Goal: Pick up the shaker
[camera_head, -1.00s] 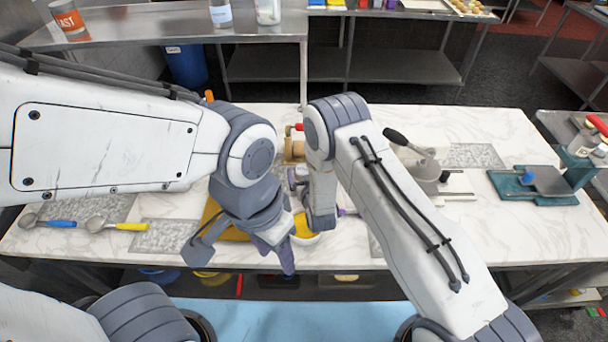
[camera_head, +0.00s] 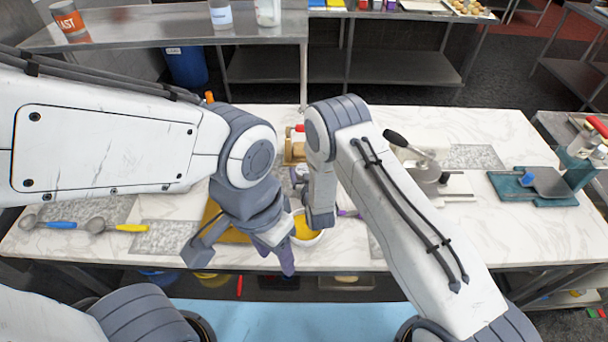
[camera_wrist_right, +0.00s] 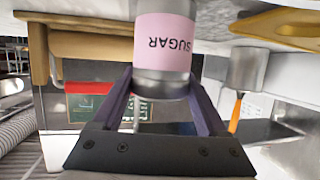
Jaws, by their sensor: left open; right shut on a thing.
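The shaker (camera_wrist_right: 163,38) is a metal cylinder with a pink label reading SUGAR, seen upside down in the right wrist view. My right gripper (camera_wrist_right: 161,88) is shut on it, with dark fingers on both sides of its near end. In the head view my right forearm and wrist hide most of this gripper and the shaker. My left gripper (camera_head: 240,259) is open and empty, fingers pointing down over the front edge of the counter, left of a bowl.
A white bowl with yellow contents (camera_head: 305,232) stands by the counter's front edge. Blue- and yellow-handled ladles (camera_head: 95,225) lie left. A lever press (camera_head: 428,172) and a teal-based tool (camera_head: 535,185) stand right. The white counter (camera_head: 490,125) is clear at back right.

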